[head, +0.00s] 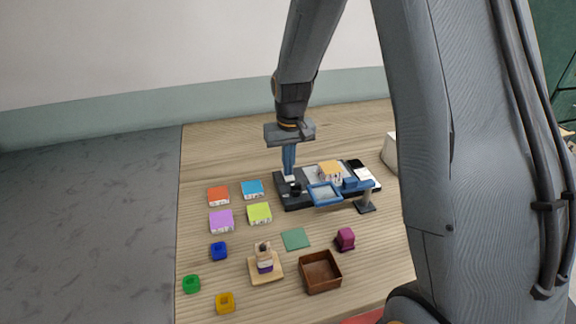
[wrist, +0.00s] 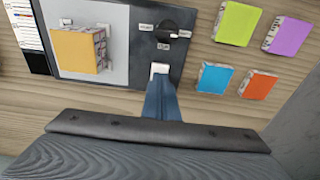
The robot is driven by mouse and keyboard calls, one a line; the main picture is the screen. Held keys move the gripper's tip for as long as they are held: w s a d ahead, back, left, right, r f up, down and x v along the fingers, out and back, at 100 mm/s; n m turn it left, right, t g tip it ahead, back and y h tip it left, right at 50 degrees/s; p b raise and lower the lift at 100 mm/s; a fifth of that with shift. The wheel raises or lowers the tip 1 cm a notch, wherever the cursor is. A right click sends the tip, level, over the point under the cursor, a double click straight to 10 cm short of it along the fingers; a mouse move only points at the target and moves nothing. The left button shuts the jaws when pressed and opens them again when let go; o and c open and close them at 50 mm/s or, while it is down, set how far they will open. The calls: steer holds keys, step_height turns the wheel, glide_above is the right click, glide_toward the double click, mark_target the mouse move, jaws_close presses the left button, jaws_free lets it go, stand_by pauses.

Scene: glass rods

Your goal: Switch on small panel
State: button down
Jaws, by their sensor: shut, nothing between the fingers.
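The small panel is a dark board at the back of the wooden table (head: 291,205); its dark surface fills the upper middle of the wrist view (wrist: 145,60). A small white rocker switch (wrist: 159,69) sits near its edge, and a round black knob (wrist: 172,30) with small labels lies beyond it. My gripper (head: 289,174) points down with its blue fingers together and empty. In the wrist view its tips (wrist: 160,84) are right at the white switch; I cannot tell whether they touch it. The switch's on or off position cannot be made out.
A yellow-orange block (wrist: 77,50) stands on the board's grey plate. A blue frame (head: 325,194) and dark stand (head: 366,203) are in front. Coloured blocks, including a red one (head: 219,195), lie left. A brown box (head: 320,273) and small figure (head: 264,259) are nearer.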

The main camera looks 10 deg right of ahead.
steer(key=shift+r+p, duration=0.35)
steer(key=shift+r, duration=0.1)
step_height(320, 180, up, 13)
steer(key=s, duration=0.2)
steer(key=shift+d+f+b, duration=0.1)
steer(key=shift+b, duration=0.45)
steer(key=b, duration=0.4)
steer(key=w+b, duration=0.1)
steer(key=b, duration=0.3)
steer(key=shift+w+d, duration=0.15)
steer(key=shift+d, duration=0.1)
steer(key=shift+t+b, duration=0.3)
steer(key=shift+b, duration=0.15)
steer(key=shift+r+b, duration=0.2)
steer(key=shift+b, duration=0.25)
steer(key=f, duration=0.4)
steer(key=w+f+p, duration=0.1)
steer(key=f, duration=0.4)
steer(key=w+f, duration=0.1)
steer(key=f, duration=0.4)
